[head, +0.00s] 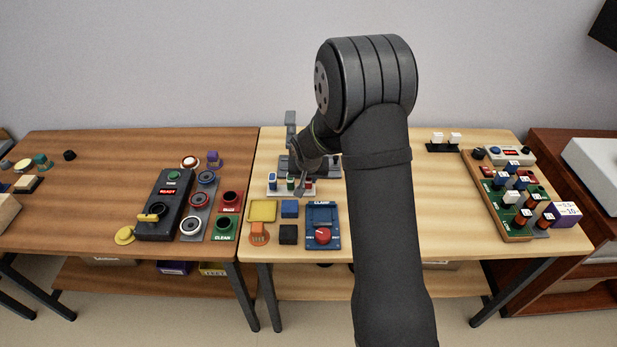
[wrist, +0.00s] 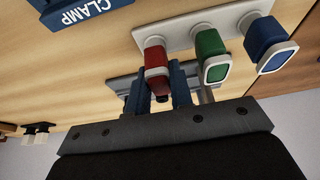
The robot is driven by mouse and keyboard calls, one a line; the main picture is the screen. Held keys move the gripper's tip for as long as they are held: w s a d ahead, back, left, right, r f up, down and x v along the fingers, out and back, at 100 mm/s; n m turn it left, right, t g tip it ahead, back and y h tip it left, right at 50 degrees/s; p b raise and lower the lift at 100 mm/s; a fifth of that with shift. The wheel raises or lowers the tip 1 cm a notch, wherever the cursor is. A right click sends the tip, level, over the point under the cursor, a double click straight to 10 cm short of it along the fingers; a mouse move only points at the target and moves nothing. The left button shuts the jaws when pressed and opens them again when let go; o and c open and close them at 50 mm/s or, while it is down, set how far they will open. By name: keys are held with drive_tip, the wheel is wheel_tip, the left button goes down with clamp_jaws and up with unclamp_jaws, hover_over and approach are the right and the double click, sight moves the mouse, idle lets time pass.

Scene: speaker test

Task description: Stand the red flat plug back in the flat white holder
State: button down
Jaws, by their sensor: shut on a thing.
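The red flat plug (wrist: 154,56) has a pale band around it and is between the two blue fingers of my gripper (wrist: 160,92) in the wrist view. My gripper is shut on it. The plug's far end meets the left end of the flat white holder (wrist: 180,29); I cannot tell how deep it sits. A green plug (wrist: 208,45) and a blue plug (wrist: 264,35) stand in the same holder. In the head view the holder (head: 282,191) lies left of my arm, with my gripper (head: 304,184) over its right end.
A blue clamp unit with a red knob (head: 323,235) stands in front of the holder. A grey fixture (head: 290,132) rises behind. The table right of my arm is mostly clear up to a block board (head: 515,195).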

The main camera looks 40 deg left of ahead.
drive_tip(key=shift+f, duration=0.15)
idle(0.4)
drive_tip(key=c, duration=1.2)
unclamp_jaws()
drive_tip(key=shift+r, duration=3.75)
drive_tip(key=shift+f, duration=3.75)
drive_tip(key=shift+r, duration=0.1)
